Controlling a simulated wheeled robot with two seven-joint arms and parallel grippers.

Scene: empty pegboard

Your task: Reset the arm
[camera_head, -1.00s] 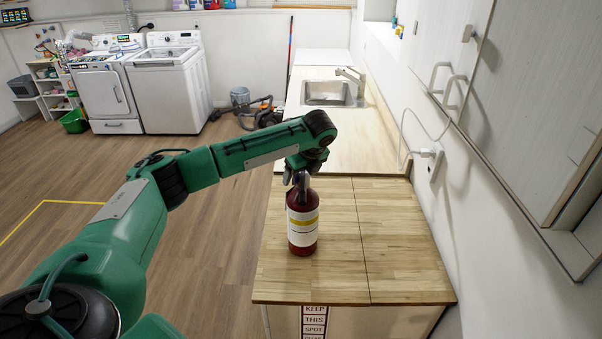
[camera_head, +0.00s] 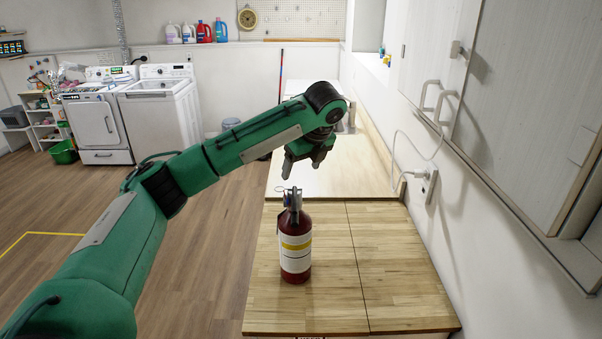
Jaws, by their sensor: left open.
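My left arm reaches in from the left, green with dark joints. My left gripper (camera_head: 303,170) is open and empty, pointing down above and a little behind the top of a red fire extinguisher (camera_head: 295,268). The extinguisher stands upright on the wooden counter (camera_head: 400,280), with a white and yellow label facing me and a grey handle with a ring on top. I see a gap between the fingers and the handle. My right gripper is not in view.
A lighter counter with a sink lies behind, partly hidden by my arm. Wall cabinets (camera_head: 500,110) with handles and a plugged-in cord (camera_head: 426,175) are on the right. A washer (camera_head: 160,110) and dryer (camera_head: 97,125) stand at the back left. The floor on the left is clear.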

